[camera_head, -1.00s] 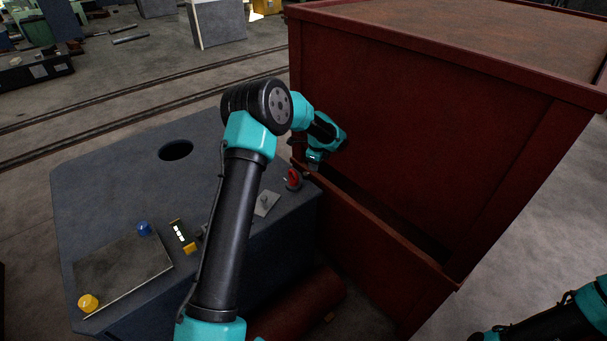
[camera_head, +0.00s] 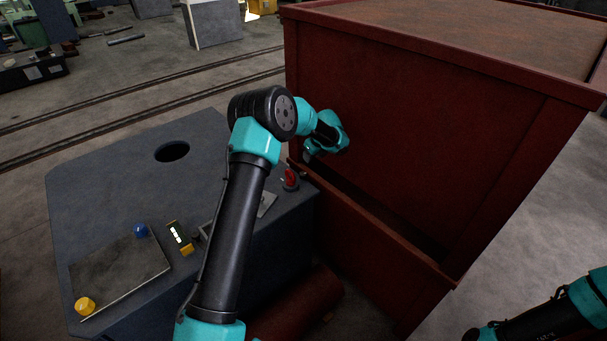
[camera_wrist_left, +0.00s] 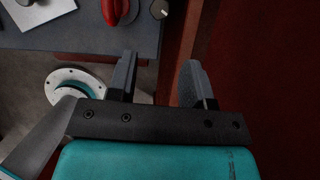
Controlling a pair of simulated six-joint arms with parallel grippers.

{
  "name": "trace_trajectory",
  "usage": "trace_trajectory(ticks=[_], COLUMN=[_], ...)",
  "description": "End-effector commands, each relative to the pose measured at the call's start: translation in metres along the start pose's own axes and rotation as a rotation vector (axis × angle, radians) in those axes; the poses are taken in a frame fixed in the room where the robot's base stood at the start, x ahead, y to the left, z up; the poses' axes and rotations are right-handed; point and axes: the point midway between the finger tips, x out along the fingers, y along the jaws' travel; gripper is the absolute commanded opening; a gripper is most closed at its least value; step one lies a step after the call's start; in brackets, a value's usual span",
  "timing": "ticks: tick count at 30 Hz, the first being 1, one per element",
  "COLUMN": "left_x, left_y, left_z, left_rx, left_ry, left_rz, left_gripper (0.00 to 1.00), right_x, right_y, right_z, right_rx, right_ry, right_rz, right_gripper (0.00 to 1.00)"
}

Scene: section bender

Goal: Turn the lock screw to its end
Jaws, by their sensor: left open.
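I cannot make out a part that is surely the lock screw. The left wrist view shows a red handle (camera_wrist_left: 116,9) and a small dark knob with a light mark (camera_wrist_left: 159,9) at its top edge, both beyond my left gripper (camera_wrist_left: 156,72). That gripper is open, with nothing between its fingers. In the head view my left wrist is beside the red cabinet wall, and the red handle (camera_head: 290,177) is just below it on the console's right edge. My right gripper is not visible; only part of that arm shows at bottom right.
The grey console (camera_head: 100,185) has a round hole, a flat plate, a yellow knob (camera_head: 85,306), a blue knob (camera_head: 141,230) and a small lit display (camera_head: 178,236). The large red cabinet (camera_head: 400,130) stands close on the right. A red cylinder (camera_head: 305,305) lies below.

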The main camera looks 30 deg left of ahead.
Motion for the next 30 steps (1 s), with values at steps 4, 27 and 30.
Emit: trace_trajectory(ticks=[4,27,30], left_x=[0.026,0.143,0.147], left_y=[0.001,0.000,0.000], left_z=[-0.001,0.000,0.001], left_rx=[0.000,-0.001,-0.002], left_ry=[0.001,0.001,0.000], left_rz=[0.002,0.000,-0.001], left_gripper=[0.46,0.46,0.46], right_x=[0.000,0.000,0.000], right_y=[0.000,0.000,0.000], right_z=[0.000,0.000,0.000], right_rx=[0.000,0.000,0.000], right_ry=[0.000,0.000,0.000], right_rz=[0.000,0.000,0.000], right_gripper=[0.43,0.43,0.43])
